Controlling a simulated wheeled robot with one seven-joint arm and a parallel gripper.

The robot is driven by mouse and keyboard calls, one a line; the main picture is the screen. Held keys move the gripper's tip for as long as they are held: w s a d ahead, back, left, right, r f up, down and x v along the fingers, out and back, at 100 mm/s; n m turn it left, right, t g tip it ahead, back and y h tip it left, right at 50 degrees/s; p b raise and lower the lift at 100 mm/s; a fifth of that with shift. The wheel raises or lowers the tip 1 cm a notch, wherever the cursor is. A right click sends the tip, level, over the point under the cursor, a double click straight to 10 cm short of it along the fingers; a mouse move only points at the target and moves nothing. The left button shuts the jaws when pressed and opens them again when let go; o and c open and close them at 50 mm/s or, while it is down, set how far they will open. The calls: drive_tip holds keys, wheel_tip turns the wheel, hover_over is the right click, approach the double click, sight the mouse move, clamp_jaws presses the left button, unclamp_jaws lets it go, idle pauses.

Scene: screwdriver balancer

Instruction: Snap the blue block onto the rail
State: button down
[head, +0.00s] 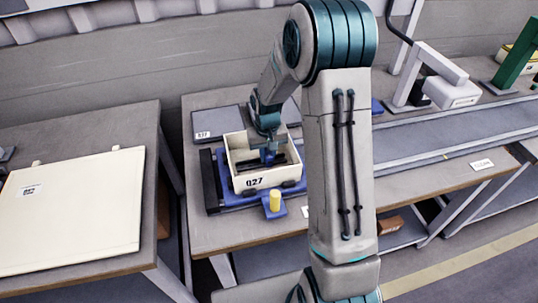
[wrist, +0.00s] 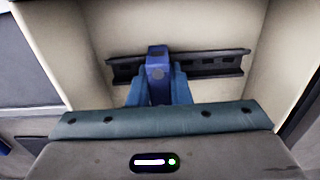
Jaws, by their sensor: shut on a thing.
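The blue block (wrist: 157,72) is between the fingers of my gripper (wrist: 160,92) in the wrist view. The dark slotted rail (wrist: 205,62) runs across the inside of the box behind the block, and the block overlaps it in this view. I cannot tell whether the block touches the rail or is seated on it. In the head view my gripper (head: 269,155) reaches down into the cream box marked Q27 (head: 262,181), and the rail (head: 286,160) shows dark inside it. My gripper hides most of the block there.
The box sits in a blue fixture (head: 220,197) on the table, with a yellow knob (head: 275,201) at its front. Box walls stand close around my gripper. A grey conveyor (head: 440,129) lies to the right, and a table with a cream panel (head: 75,208) to the left.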

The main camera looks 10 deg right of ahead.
drive_tip(key=shift+s+f+g, duration=0.3)
drive_tip(key=shift+s+f, duration=0.25)
drive_tip(key=shift+f, duration=0.3)
drive_tip(key=c, duration=1.4)
unclamp_jaws()
drive_tip(key=shift+o, duration=0.7)
drive_tip(key=w+r, duration=0.2)
drive_tip(key=r, duration=0.1)
drive_tip(key=shift+w+d+r, duration=0.1)
drive_tip(key=shift+r, duration=0.15)
wheel_tip(320, 180, up, 12)
drive_tip(key=s, duration=0.1)
drive_tip(key=shift+s+b, duration=0.15)
drive_tip(key=shift+b, duration=0.3)
drive_tip(key=shift+r, duration=0.1)
wheel_tip(320, 180, up, 6)
drive_tip(key=p, duration=0.5)
drive_tip(key=shift+r, duration=0.25)
